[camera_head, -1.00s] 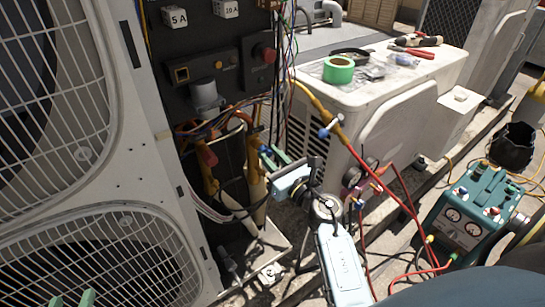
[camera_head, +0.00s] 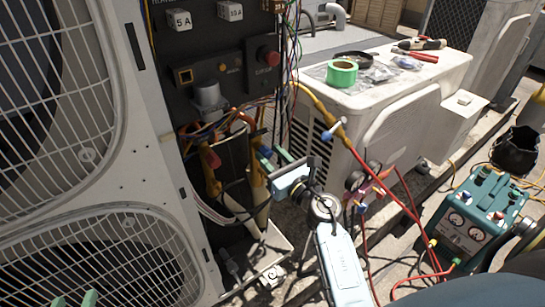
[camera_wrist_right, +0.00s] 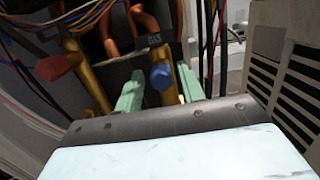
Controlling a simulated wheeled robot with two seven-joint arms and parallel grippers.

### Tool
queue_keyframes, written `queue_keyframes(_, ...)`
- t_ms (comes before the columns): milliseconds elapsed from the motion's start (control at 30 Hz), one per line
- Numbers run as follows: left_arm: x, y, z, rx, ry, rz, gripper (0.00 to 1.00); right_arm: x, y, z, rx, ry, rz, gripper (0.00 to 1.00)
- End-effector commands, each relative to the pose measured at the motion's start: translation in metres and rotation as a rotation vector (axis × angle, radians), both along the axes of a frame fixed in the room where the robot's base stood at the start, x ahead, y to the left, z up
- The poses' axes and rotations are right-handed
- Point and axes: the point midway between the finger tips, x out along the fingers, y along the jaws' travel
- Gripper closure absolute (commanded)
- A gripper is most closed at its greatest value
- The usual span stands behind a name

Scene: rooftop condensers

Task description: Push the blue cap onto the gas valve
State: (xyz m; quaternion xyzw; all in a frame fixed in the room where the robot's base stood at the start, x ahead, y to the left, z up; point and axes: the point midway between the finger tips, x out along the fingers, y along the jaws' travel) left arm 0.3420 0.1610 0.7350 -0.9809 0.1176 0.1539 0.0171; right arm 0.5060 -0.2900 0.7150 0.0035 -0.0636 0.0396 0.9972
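The blue cap (camera_wrist_right: 161,76) shows in the right wrist view in front of a brass pipe, just below a tag reading GAS (camera_wrist_right: 154,40). It appears to sit at the gas valve (camera_wrist_right: 168,98), but I cannot tell whether it is fully seated. My right gripper (camera_wrist_right: 161,82) has its two green fingers on either side of the cap, with a narrow gap visible on each side. In the head view my right gripper (camera_head: 274,157) reaches into the open unit, and the cap is small there. My left gripper (camera_head: 74,299) is open and empty at the bottom left edge.
A second valve with a red cap (camera_wrist_right: 52,67) stands to the left. Loose wires (camera_head: 212,133) hang above the valves. A yellow and red hose (camera_head: 340,130) runs close to the right of my right arm. A white unit (camera_head: 400,120) carries green tape (camera_head: 341,72).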

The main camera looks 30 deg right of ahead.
Motion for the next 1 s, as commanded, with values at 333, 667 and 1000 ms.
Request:
queue_keyframes(333,0.000,0.000,0.000,0.000,0.000,0.000,0.64,0.000,0.000,0.000,0.000,0.001,0.000,0.51)
queue_keyframes(667,-0.003,0.002,-0.007,0.014,0.048,0.002,0.64,-0.044,-0.003,-0.007,0.000,0.005,0.000,0.51)
queue_keyframes(1000,0.000,0.002,-0.001,0.002,-0.001,0.004,0.64,-0.111,-0.009,-0.015,0.000,0.003,0.000,0.51)
